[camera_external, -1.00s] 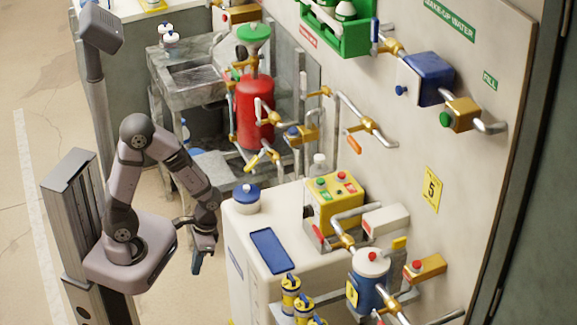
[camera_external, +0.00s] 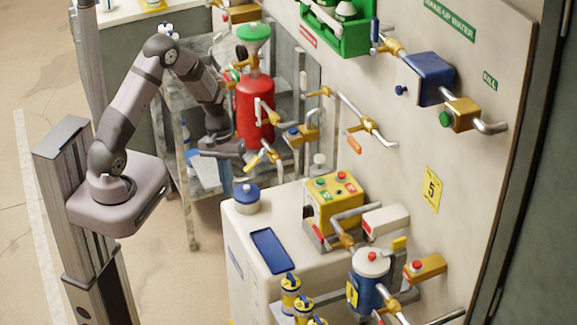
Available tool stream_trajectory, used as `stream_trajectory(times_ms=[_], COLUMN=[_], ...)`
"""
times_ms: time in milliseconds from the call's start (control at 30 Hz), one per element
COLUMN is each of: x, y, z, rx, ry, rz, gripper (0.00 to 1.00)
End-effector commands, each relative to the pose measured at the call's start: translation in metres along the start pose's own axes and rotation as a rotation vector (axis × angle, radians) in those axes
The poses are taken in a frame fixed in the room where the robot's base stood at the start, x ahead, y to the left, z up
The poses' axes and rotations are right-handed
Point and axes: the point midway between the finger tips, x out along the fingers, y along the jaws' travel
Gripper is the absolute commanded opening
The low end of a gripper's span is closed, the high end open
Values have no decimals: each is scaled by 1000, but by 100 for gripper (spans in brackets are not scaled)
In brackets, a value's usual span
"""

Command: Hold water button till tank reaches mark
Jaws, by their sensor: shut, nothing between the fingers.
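A green push button (camera_external: 446,119) sits on a yellow block at the upper right of the wall panel, beside a small green label reading "FILL". A green "MAKE-UP WATER" label (camera_external: 450,17) is above. A red tank (camera_external: 254,115) with a green funnel top stands at the centre. No level mark can be made out on it, and I cannot tell if it is the task's tank. My gripper (camera_external: 236,148) is shut and empty, at the lower left of the red tank in the picture, far from the green button. Its fingertips are small and hard to see.
Pipes with yellow valves (camera_external: 268,155) lie just right of my gripper. A white cabinet (camera_external: 243,222) carries a blue-lidded jar (camera_external: 246,195) and a yellow button box (camera_external: 333,203). Floor is open at left.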

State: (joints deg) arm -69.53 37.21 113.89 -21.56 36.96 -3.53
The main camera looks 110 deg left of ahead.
Motion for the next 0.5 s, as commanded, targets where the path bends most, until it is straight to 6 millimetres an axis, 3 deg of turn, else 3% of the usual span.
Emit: stream_trajectory(times_ms=[33,333,500], x=[-20,-56,-99], y=[6,55,87], z=[-20,-136,-192], rx=[-80,-484,-690], ry=[31,220,311], rz=[38,290,461], gripper=[0,0,0])
